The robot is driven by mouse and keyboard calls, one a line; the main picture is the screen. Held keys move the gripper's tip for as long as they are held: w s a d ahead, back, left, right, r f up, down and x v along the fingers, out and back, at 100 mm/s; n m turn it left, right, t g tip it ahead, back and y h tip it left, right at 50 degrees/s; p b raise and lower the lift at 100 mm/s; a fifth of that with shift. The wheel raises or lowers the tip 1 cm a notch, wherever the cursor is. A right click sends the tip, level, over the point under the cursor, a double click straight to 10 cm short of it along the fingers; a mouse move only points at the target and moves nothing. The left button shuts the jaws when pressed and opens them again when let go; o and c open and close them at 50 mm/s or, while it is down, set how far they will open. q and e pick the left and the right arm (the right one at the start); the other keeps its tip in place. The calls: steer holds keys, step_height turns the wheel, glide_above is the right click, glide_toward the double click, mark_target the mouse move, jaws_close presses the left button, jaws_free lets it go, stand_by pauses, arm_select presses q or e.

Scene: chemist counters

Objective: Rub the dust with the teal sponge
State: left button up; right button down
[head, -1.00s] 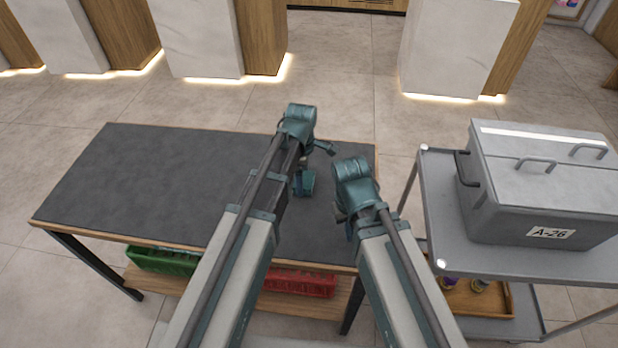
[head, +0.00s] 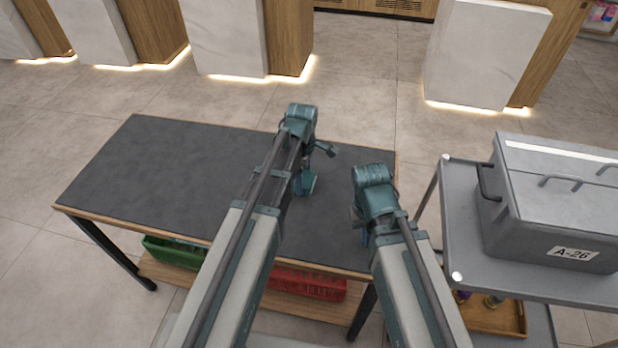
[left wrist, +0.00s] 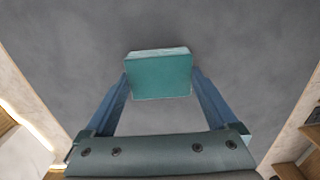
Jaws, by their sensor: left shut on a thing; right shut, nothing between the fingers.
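The teal sponge (left wrist: 160,77) is a small block between the two blue fingers of my left gripper (left wrist: 160,85) in the left wrist view. The gripper is shut on it, and the dark tabletop fills the view behind. Whether the sponge touches the top cannot be told. In the head view my left gripper (head: 307,184) is over the right part of the dark table (head: 170,165), partly hidden by its own arm. My right gripper (head: 358,222) is shut and empty near the table's right edge, largely hidden by its wrist. No dust can be made out.
A grey cart (head: 459,225) stands right of the table, carrying a large grey case (head: 550,215) marked A-26. A green crate (head: 172,251) and a red crate (head: 310,284) are on the shelf below. The table's left half is clear.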

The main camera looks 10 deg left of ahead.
arm_select(q)
steer(key=shift+a, duration=0.25)
steer(key=shift+a, duration=1.6)
arm_select(e)
steer(key=shift+r, duration=0.1)
arm_select(q)
steer(key=shift+r, duration=0.1)
